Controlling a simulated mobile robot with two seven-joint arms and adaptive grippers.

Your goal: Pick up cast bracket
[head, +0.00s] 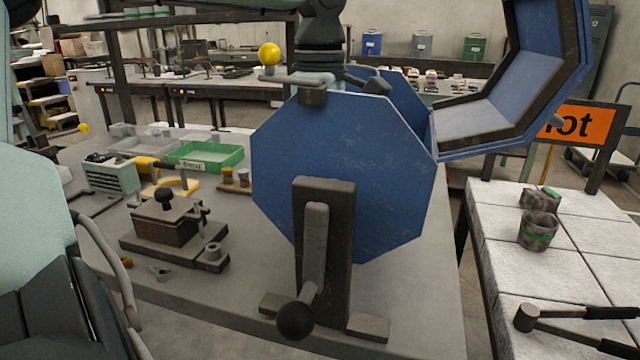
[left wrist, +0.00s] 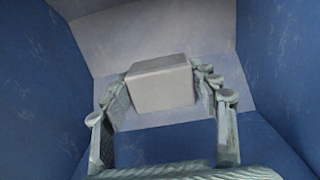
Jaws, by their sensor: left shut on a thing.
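The cast bracket (left wrist: 160,84) shows in the left wrist view as a plain pale grey block. It is between the two fingers of my left gripper (left wrist: 163,88), which is shut on it. Blue walls and a paler grey-blue panel surround them, so they are inside the blue octagonal drum (head: 345,150). In the head view my left arm comes down at the top middle, behind the drum's front plate, which hides the gripper and the bracket. I cannot tell whether the bracket touches the panel behind it. My right gripper is not in view.
The drum's lid (head: 520,85) stands open at the right. A crank with a black knob (head: 296,320) is at the drum's front. A vise-like fixture (head: 165,225) and a green tray (head: 205,156) are on the left bench. A dark pot (head: 538,231) stands on the right table.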

